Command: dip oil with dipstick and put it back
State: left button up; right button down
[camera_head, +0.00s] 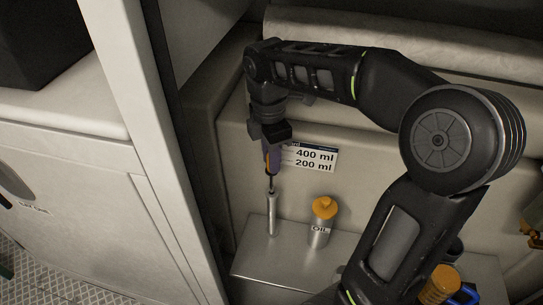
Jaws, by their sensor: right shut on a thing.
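My right gripper (270,145) points down and is shut on the dipstick (272,161) by its purple and orange handle. The dipstick hangs upright, with its thin dark rod reaching down to the top of a slim metal tube (271,215). I cannot tell how far the rod is inside the tube. A silver oil can (319,234) marked OIL, with an orange cap, stands to the right of the tube. My left gripper is not in view.
The tube and can stand on a pale metal ledge (262,262). A label (312,158) reading 400 ml and 200 ml is on the wall behind. An orange-topped item (441,283) and a blue item (468,295) sit at lower right, partly behind my arm. A white post (150,130) stands left.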

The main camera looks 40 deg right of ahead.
jog(key=shift+f+b, duration=1.5)
jog(key=shift+f, duration=0.8)
jog(key=shift+r, duration=0.15)
jog(key=shift+r+p, duration=2.5)
jog(key=shift+r, duration=0.25)
jog(key=shift+r+p, duration=3.15)
jog(key=shift+r, duration=0.6)
jog(key=shift+f+b, duration=0.45)
jog(key=shift+f, duration=0.5)
